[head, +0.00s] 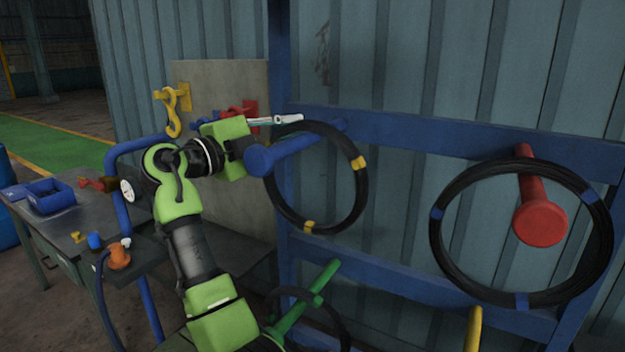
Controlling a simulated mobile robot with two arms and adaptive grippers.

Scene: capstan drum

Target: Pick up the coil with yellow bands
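The black coil with yellow bands (364,195) hangs on a blue peg (285,152) of the blue rack, left of centre in the head view. Two yellow bands show, one at its upper right and one at its bottom.
A coil with blue bands (437,235) hangs on a red peg (540,222) at right. Another coil (342,330) is around a green peg (308,303) below, partly hidden by my arm. A yellow peg (473,330) is low. A cluttered workbench (50,225) stands at left.

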